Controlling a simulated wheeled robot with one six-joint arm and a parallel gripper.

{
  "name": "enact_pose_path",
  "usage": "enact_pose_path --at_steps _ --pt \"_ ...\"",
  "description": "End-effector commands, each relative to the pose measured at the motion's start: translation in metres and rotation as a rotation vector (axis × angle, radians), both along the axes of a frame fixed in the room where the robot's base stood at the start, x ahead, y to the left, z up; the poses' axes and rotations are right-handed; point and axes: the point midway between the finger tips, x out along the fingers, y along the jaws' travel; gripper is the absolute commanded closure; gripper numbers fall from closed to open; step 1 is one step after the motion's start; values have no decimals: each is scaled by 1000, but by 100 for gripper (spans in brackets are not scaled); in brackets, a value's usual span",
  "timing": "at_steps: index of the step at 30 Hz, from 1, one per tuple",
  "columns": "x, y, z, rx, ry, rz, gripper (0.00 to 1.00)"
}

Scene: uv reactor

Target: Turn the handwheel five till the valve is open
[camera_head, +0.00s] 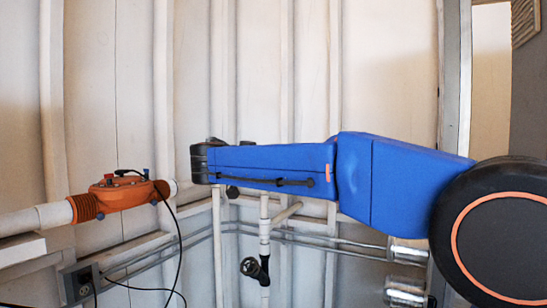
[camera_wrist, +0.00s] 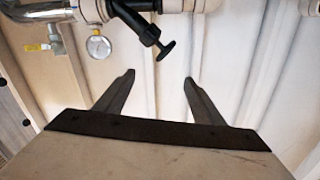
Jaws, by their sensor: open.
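A small black handwheel (camera_head: 250,267) sits on a black valve body on a vertical white pipe, low in the middle of the head view. In the wrist view a black handwheel (camera_wrist: 166,49) sticks out from an angled black valve body (camera_wrist: 135,18). I cannot tell a number on it or whether both views show the same wheel. My gripper (camera_wrist: 158,78) is open and empty, its two fingers apart and pointing at the wall. The handwheel appears above and between the fingertips, not visibly touching them. In the head view my arm hides the gripper.
An orange reactor unit (camera_head: 118,196) with a hanging black cable is on a white pipe at left. A pressure gauge (camera_wrist: 98,47) and a yellow-handled valve (camera_wrist: 38,47) hang left of the handwheel. Metal conduits (camera_head: 320,243) run along the ribbed wall.

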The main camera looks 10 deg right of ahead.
Motion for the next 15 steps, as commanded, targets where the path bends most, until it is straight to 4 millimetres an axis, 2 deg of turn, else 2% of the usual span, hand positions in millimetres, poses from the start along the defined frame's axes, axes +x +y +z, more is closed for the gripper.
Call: enact_pose_path --at_steps 5,15 --pt "1 -13 1 -71 130 35 38" --pt "0 -38 6 -340 478 226 38"
